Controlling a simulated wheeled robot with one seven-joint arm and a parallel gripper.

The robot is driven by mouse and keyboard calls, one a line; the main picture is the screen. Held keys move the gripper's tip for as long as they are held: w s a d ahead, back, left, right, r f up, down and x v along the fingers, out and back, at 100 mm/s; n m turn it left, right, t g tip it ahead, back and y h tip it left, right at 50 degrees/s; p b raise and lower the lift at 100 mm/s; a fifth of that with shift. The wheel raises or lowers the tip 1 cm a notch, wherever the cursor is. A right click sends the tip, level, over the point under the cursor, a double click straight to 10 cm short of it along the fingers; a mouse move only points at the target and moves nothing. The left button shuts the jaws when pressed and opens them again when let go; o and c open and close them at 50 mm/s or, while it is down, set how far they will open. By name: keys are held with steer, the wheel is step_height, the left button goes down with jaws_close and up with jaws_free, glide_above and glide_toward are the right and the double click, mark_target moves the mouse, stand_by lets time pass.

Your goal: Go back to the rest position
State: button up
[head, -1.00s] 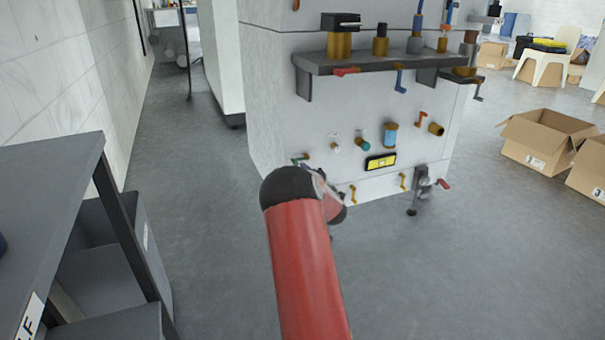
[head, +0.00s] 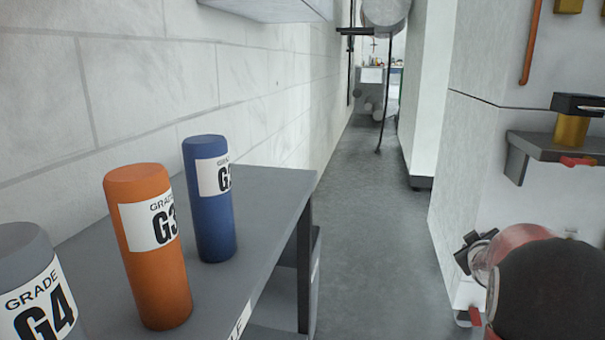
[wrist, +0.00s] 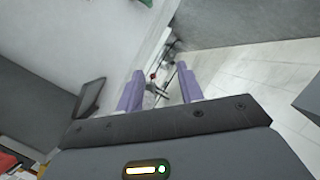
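My gripper (wrist: 159,88) shows in the wrist view as two purple fingers standing apart, with nothing between them. It is open and empty. In the head view my red and black arm is at the lower right, in front of the white cabinet (head: 468,140). I cannot make out the fingers there.
A grey shelf unit (head: 285,185) on the left bears a grey G4 bottle (head: 30,265), an orange G3 bottle (head: 165,285) and a blue bottle (head: 210,225). A ledge (head: 540,147) juts from the cabinet. The floor (head: 375,240) between them is clear.

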steer(key=s+a+r+m+g+y, duration=0.2)
steer(key=s+a+m+g+y, duration=0.15)
steer(key=s+a, duration=1.2)
steer(key=s+a+f+g+y, duration=0.1)
steer(key=s+a+f+g, duration=0.1)
steer(key=s+a, duration=0.55)
steer(key=s+a+f+g+y, duration=0.2)
steer(key=s+a, duration=0.2)
steer(key=s, duration=0.7)
step_height(320, 180, up, 14)
steer(key=p, duration=1.3)
steer(key=shift+w+f, duration=0.2)
steer(key=shift+m+t+h, duration=0.25)
